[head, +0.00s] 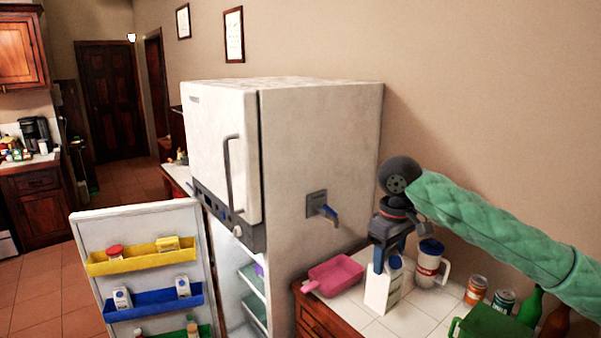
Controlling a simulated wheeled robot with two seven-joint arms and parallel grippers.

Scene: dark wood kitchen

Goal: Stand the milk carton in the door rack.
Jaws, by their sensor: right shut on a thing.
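The milk carton (377,293) is white with a blue top and stands upright on the tiled counter or just above it; I cannot tell which. My right gripper (388,262) points down and is shut on the carton's top. The fridge door (90,232) stands open at the lower left. It carries a yellow rack (125,262) with a red-lidded item and a yellow box, and a blue rack (150,302) with two small white cartons spaced apart. A lower rack with bottles is partly cut off by the frame. My left gripper is not in view.
A pink pan (335,276) lies left of the carton. A white mug with a blue top (429,265) is close on its right. Cans (476,290), bottles and a green container (492,325) fill the right. The fridge body (315,180) with a side tap (322,207) lies between counter and door.

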